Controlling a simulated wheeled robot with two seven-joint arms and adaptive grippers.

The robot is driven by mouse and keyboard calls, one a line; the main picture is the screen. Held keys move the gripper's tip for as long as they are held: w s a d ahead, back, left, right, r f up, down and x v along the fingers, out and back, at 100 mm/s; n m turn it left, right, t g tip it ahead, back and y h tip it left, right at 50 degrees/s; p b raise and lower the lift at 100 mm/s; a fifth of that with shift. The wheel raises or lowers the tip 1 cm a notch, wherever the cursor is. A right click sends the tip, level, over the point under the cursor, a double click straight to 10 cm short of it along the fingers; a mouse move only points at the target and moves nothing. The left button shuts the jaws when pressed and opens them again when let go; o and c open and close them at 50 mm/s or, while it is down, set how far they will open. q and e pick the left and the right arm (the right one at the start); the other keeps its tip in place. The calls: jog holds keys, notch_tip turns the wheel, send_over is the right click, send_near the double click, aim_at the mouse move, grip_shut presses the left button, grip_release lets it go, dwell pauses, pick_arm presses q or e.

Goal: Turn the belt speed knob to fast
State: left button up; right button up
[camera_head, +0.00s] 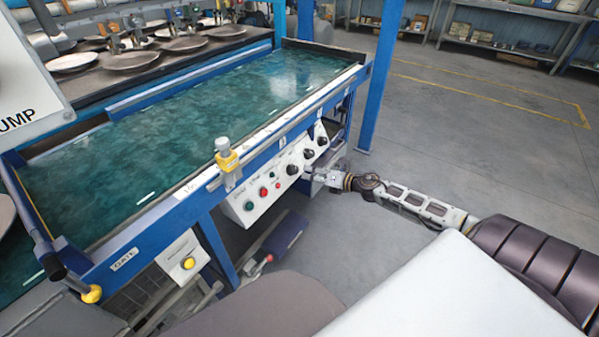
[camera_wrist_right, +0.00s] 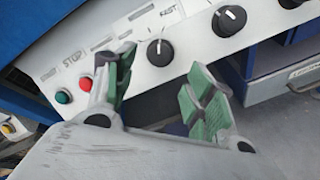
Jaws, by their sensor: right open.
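A white control panel (camera_head: 270,190) on the front of the machine carries several black knobs and coloured buttons. In the right wrist view, the knob with a FAST label at its upper right (camera_wrist_right: 160,53) has a white pointer mark directed roughly upward. Two more black knobs lie to its right, the nearer one (camera_wrist_right: 229,20) with a tilted pointer. My right gripper (camera_wrist_right: 158,82) is open, its green-padded fingers apart below and either side of the FAST knob, holding nothing. In the head view my right gripper (camera_head: 322,177) is beside the panel's right part. My left gripper is out of view.
A red button (camera_wrist_right: 85,84) and green button (camera_wrist_right: 63,96) sit left of the FAST knob. A blue-framed table with a wet green belt (camera_head: 190,125) extends above the panel. Grey floor lies open at right.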

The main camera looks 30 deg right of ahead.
aim_at(296, 170)
jog(key=x, duration=0.3)
jog(key=shift+w, duration=0.1)
jog(key=shift+b+x, duration=0.45)
jog(key=shift+x, duration=0.65)
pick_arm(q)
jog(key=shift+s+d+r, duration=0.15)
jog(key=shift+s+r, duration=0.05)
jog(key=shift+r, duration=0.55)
pick_arm(e)
jog(key=shift+x, duration=0.8)
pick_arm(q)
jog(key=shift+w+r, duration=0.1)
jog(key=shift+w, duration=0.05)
pick_arm(e)
jog(key=shift+c, duration=0.6)
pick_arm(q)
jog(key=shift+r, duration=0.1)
pick_arm(e)
jog(key=c, duration=0.9)
